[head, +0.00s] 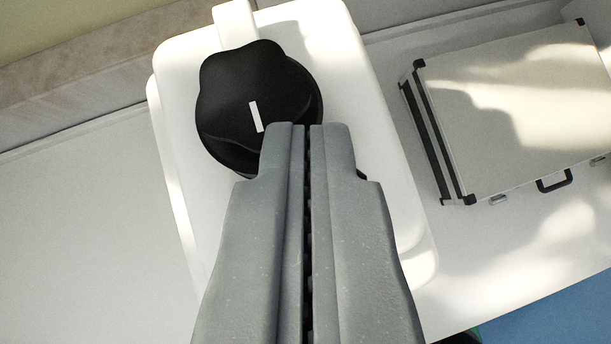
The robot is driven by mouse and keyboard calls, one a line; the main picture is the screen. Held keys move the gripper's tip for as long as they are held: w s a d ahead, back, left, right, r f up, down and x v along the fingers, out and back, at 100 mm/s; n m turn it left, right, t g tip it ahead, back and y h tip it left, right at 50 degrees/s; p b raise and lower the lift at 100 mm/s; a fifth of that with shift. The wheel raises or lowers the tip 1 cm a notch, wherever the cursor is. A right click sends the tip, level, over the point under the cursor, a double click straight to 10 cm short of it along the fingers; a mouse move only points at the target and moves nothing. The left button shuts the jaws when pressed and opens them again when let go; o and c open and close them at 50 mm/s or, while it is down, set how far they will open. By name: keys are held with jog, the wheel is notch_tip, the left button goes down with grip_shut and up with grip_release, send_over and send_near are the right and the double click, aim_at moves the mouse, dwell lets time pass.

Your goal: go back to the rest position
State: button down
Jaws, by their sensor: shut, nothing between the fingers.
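My gripper (307,128) is in the middle of the head view with its two grey fingers together and nothing between them. Its fingertips overlap the lower right edge of a black lobed knob (245,85) in the picture. I cannot tell whether they touch it. The knob has a white mark on its top and sits on a white tester housing (335,50). The fingers hide the lower middle of the housing.
A silver case (520,110) with black corners and a black handle lies on the white bench (80,200) at the right. The bench left of the housing is clear. A wall ledge (70,95) runs behind at the upper left. Blue floor (560,310) shows at the lower right.

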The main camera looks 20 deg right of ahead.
jog(key=s+d+r+n+t, duration=0.1)
jog(key=s+d+r+t, duration=0.15)
jog(key=d+r, duration=1.45)
jog(key=s+d+r+n+t+y, duration=0.2)
jog(key=s+d+r+t+y, duration=0.1)
jog(key=s+d, duration=0.7)
jog(key=shift+s+d+n+t+b, duration=0.35)
jog(key=shift+d+t, duration=0.3)
jog(key=shift+d, duration=0.9)
jog(key=shift+w, duration=0.1)
